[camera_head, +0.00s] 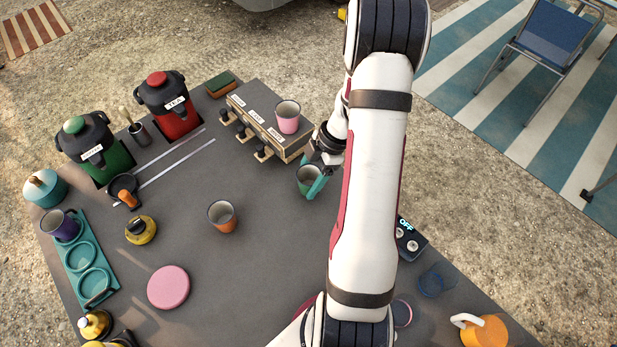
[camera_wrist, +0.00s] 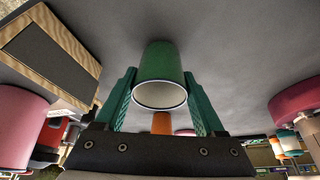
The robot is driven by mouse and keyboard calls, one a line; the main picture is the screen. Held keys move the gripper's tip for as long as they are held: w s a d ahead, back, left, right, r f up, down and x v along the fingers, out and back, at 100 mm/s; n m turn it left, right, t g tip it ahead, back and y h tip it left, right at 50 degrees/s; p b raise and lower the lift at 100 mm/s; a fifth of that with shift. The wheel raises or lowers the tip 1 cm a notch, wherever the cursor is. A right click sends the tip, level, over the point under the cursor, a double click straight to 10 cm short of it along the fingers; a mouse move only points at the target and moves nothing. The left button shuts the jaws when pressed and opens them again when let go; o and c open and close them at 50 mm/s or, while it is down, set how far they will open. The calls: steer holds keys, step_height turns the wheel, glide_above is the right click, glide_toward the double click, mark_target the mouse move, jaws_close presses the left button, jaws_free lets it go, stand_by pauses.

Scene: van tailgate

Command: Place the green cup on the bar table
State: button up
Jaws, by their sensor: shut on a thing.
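The green cup (camera_head: 307,181) is upright between the teal fingers of my gripper (camera_head: 319,178), right of the middle of the bar table (camera_head: 190,235). In the wrist view the green cup (camera_wrist: 160,62) sits between both fingers of my gripper (camera_wrist: 159,80), which are shut on its sides. The wrist picture is upside down, with the grey tabletop at the top. The cup's base is near the tabletop; I cannot tell whether it touches. My arm hides part of the table to the right.
A wooden box (camera_head: 262,125) with a pink cup (camera_head: 288,117) on top stands just behind. An orange cup (camera_head: 222,217) and a pink disc (camera_head: 168,287) are to the left. A black control box (camera_head: 409,240) is right of my arm.

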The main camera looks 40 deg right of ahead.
steer(key=shift+f, duration=0.25)
steer(key=shift+f, duration=0.1)
steer(key=o, duration=1.4)
